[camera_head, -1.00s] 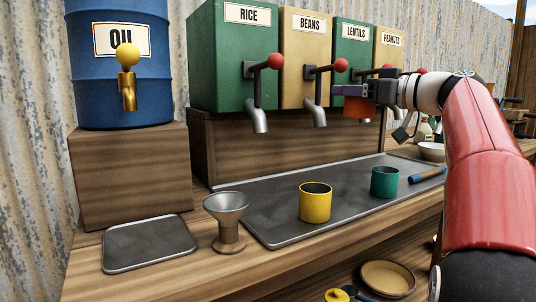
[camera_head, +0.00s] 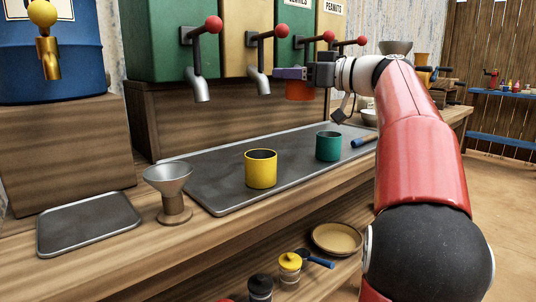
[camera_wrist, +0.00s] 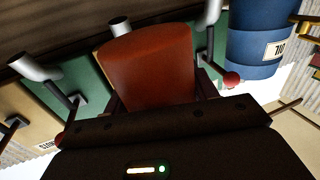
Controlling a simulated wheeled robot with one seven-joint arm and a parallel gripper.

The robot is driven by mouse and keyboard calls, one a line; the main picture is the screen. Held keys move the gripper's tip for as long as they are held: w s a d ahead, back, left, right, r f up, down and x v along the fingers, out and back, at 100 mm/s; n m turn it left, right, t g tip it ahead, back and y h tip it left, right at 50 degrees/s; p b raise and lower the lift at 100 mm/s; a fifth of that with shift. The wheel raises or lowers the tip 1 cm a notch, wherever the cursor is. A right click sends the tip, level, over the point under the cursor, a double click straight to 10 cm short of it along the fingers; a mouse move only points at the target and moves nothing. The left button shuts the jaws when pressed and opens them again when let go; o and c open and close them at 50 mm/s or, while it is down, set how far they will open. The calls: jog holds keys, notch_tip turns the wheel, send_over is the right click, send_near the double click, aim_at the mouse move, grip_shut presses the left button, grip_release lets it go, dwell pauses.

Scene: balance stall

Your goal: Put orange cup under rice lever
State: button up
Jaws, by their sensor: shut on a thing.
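The orange cup (camera_head: 300,92) is held off the tray by my gripper (camera_head: 292,75), which is shut on it. In the wrist view the orange-red cup (camera_wrist: 150,65) fills the middle, above the dark gripper body. The rice dispenser (camera_head: 160,45) is the leftmost green box; its label is out of the head view now. Its rice lever (camera_head: 213,24) has a red ball, with a metal spout (camera_head: 201,87) below. The cup is right of this spout, near the tan dispenser's spout (camera_head: 263,84). The tray area below the rice spout is bare.
A yellow cup (camera_head: 261,170) and a green cup (camera_head: 328,146) stand on the long grey tray (camera_head: 215,190). A metal funnel (camera_head: 168,180) on a stand and a small empty tray (camera_head: 90,222) are at left.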

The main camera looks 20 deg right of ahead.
notch_tip(320, 180, down, 12)
jog(key=shift+f+b, duration=0.2)
jog(key=shift+b, duration=0.9)
jog(key=shift+f+b, duration=0.7)
jog(key=shift+f, duration=1.1)
jog(key=shift+f+b, duration=0.25)
jog(key=shift+b, duration=0.2)
jog(key=o, duration=1.1)
jog(key=shift+c, duration=0.2)
jog(key=shift+r+p, duration=0.2)
jog(key=shift+p, duration=0.35)
